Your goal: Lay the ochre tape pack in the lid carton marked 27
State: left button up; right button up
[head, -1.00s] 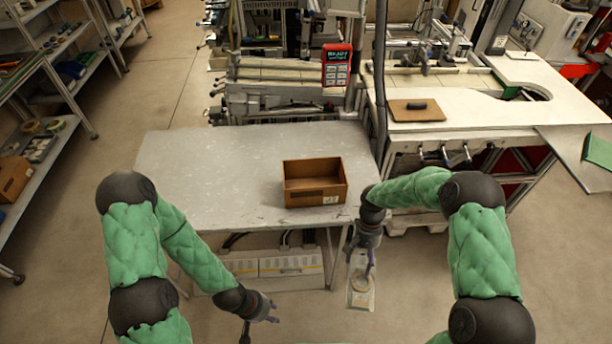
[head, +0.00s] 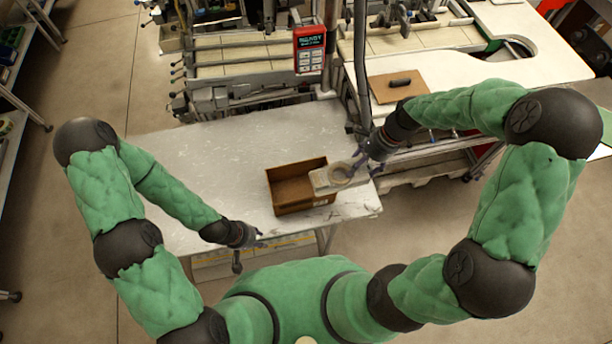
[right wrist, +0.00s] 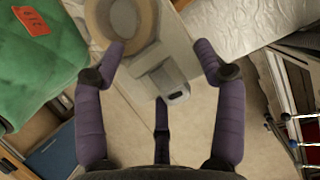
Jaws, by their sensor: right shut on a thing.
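The tape pack (head: 328,181), a pale flat piece with a tan ring on it, is held by my right gripper (head: 360,165). In the head view it overlaps the right end of the carton; its height above the rim is hard to judge. In the right wrist view the pack (right wrist: 145,68) lies between the purple fingers, with the ring at the top. The open brown carton (head: 287,203) stands on the grey table; a pale label on its front is too small to read. My left gripper (head: 258,240) is empty near the table's front edge; its opening is unclear.
The grey table (head: 210,160) is bare left of the carton. Behind it stands a machine with a red-framed panel (head: 310,50). A white bench (head: 480,60) at the right carries a brown board with a dark handle (head: 397,86).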

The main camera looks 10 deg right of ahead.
aim_at(335, 166)
jog(key=w+a+f, duration=0.1)
jog(key=a, duration=0.1)
jog(key=w+a+f, duration=0.1)
jog(key=a, duration=0.1)
jog(key=w+a+f, duration=0.1)
jog(key=a, duration=0.1)
jog(key=shift+a+f, duration=0.15)
jog(key=shift+a, duration=0.15)
jog(key=w+a+f, duration=0.2)
jog(key=a+f, duration=0.2)
jog(key=f, duration=0.5)
jog(key=shift+w+a, duration=0.35)
jog(key=shift+a, duration=0.05)
jog(key=shift+f, duration=0.15)
jog(key=shift+f+b, duration=0.35)
jog(key=shift+b, duration=0.05)
jog(key=shift+f, duration=0.2)
jog(key=o, duration=1)
